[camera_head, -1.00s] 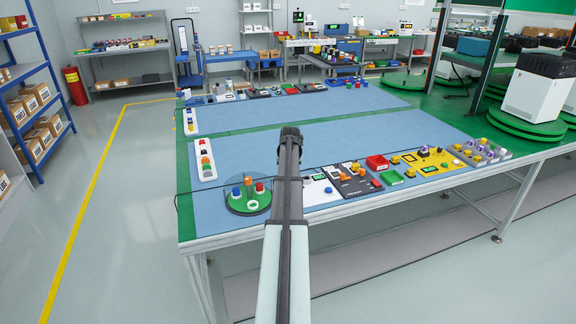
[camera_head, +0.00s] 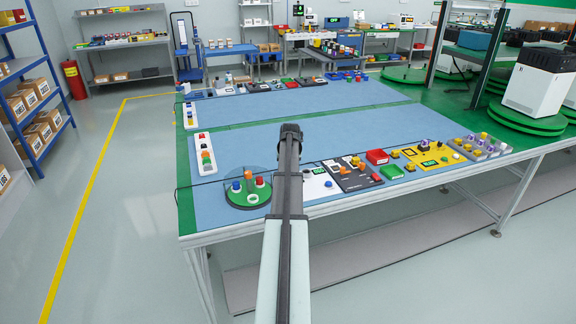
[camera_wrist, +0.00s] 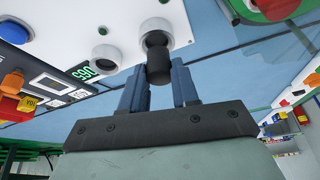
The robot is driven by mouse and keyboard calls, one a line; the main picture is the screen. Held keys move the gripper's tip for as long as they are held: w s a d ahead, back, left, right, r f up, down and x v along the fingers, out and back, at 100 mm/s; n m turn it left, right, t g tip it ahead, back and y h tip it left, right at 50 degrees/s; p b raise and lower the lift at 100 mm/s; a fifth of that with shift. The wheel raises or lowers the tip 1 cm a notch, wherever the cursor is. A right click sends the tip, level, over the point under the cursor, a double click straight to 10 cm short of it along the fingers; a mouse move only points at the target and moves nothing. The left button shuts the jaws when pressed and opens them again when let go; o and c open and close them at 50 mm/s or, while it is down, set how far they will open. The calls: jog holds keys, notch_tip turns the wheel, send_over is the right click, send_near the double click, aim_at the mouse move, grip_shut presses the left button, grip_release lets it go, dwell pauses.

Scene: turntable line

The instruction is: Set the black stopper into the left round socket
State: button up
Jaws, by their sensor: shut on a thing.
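In the wrist view, my gripper (camera_wrist: 158,68) is shut on the black stopper (camera_wrist: 159,66), which sits between its two blue fingers. The stopper's far end is at a pale round socket (camera_wrist: 155,28) with a raised ring on the white panel. It overlaps the ring's opening in this view; I cannot tell whether it is inside or just in front. A second, smaller round socket (camera_wrist: 107,54) lies to the left in this view and looks empty. In the head view, the white panel (camera_head: 318,186) is partly behind my arm, and the gripper and stopper are hidden.
A green turntable (camera_head: 236,203) with blue, orange, red and white pieces stands left of the panel. A dark panel (camera_head: 345,184) with buttons is to its right, with a red bin (camera_head: 377,156) and a green bin (camera_head: 391,171) beyond. The blue mat (camera_head: 255,150) behind is mostly clear.

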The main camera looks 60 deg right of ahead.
jog(key=shift+f, duration=1.15)
dwell(0.4)
jog(key=o, duration=1.1)
jog(key=shift+c, duration=0.2)
jog(key=v, duration=1.4)
jog(key=shift+w+d, duration=0.1)
jog(key=shift+d, duration=0.05)
